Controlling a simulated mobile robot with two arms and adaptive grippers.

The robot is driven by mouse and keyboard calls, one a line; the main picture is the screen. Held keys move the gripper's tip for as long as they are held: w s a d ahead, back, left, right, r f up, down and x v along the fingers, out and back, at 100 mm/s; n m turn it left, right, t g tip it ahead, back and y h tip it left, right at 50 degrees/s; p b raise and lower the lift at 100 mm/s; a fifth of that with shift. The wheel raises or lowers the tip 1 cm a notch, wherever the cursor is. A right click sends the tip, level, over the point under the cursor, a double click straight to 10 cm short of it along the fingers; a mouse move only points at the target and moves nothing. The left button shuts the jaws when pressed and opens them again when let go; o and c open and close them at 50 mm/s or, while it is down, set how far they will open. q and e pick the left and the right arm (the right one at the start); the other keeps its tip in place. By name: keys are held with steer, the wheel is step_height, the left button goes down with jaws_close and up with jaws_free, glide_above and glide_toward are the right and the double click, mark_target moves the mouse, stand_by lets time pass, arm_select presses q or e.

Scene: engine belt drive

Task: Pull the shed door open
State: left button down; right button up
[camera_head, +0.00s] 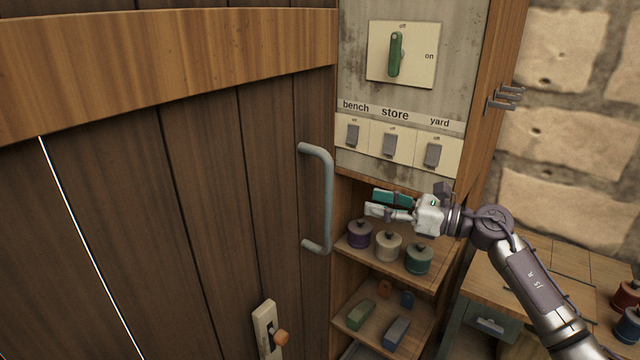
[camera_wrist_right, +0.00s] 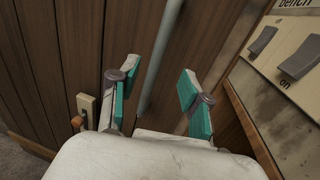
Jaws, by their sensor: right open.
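The shed door (camera_head: 215,190) is dark vertical planks with a lighter wooden band across it. A grey bar handle (camera_head: 329,195) stands upright on the door near its right side. My right gripper (camera_head: 374,204) is open, its teal-padded fingers pointing left towards the handle, a short way to its right. In the right wrist view the handle (camera_wrist_right: 160,55) runs between the two open fingers and lies beyond their tips; no finger touches it visibly. A pale latch plate (camera_head: 264,325) with an orange knob (camera_head: 281,338) is lower on the door. My left gripper is out of view.
Right of the door, a cabinet holds a switch panel (camera_head: 375,98) with a green lever (camera_head: 395,54). Below my right gripper, a shelf carries purple, cream and green lidded pots (camera_head: 419,259). A stone wall (camera_head: 570,130) and a wooden bench (camera_head: 535,262) are on the right.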

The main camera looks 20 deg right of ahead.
mark_target(328, 191)
steer(key=shift+p+x, duration=2)
steer(key=shift+x, duration=3.85)
steer(key=shift+c, duration=0.3)
jaws_close()
